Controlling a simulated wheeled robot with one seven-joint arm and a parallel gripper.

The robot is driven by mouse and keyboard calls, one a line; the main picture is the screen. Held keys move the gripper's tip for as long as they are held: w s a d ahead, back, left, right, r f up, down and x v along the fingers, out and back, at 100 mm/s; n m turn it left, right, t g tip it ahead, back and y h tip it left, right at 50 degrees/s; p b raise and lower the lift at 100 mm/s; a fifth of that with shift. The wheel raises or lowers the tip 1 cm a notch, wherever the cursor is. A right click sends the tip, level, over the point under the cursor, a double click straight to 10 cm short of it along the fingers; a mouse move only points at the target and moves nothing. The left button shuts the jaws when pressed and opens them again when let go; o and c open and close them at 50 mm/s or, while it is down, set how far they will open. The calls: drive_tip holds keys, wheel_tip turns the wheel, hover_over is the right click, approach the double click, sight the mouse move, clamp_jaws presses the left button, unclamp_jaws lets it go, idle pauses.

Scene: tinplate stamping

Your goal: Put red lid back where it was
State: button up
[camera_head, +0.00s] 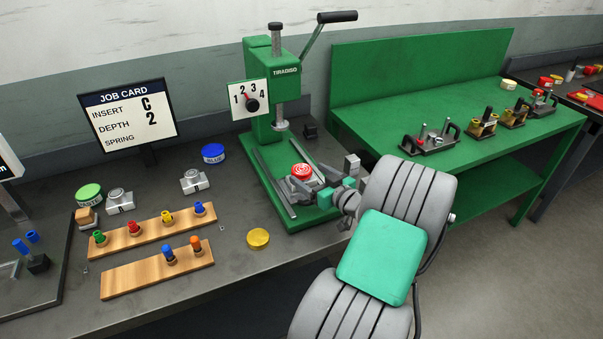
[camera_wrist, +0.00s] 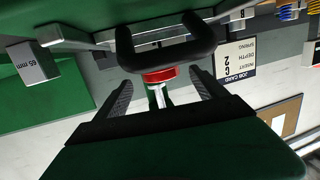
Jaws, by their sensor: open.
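The red lid (camera_head: 302,170) sits on a small grey piece on the bed of the green press (camera_head: 270,140), below the ram. It is marked with rings on top. My gripper (camera_head: 304,183) is open at the lid, reaching in from the right. In the wrist view, which is upside down, a red band of the lid (camera_wrist: 160,75) shows between the two ridged dark fingers. A black bar hides part of it, and I cannot tell whether the fingers touch it.
A blue lid (camera_head: 213,152), a green lid (camera_head: 89,193) and a yellow lid (camera_head: 258,238) are on the grey bench. Wooden racks (camera_head: 160,275) hold coloured pegs. A job card (camera_head: 128,115) stands behind. Several tools stand on the green table (camera_head: 440,85).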

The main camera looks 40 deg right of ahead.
sight(300, 167)
drive_tip(key=s+r+g+y+p, duration=0.1)
drive_tip(key=s+r+g+p, duration=0.1)
drive_tip(key=s+r+p, duration=0.3)
drive_tip(key=shift+n+g, duration=0.4)
drive_tip(key=shift+n, duration=0.1)
drive_tip(key=p+x, duration=0.1)
drive_tip(key=x, duration=0.3)
drive_tip(key=f+p+x, duration=0.1)
drive_tip(key=p+x, duration=0.1)
drive_tip(key=x, duration=0.3)
drive_tip(key=shift+d+f, duration=0.1)
drive_tip(key=c, duration=1.5)
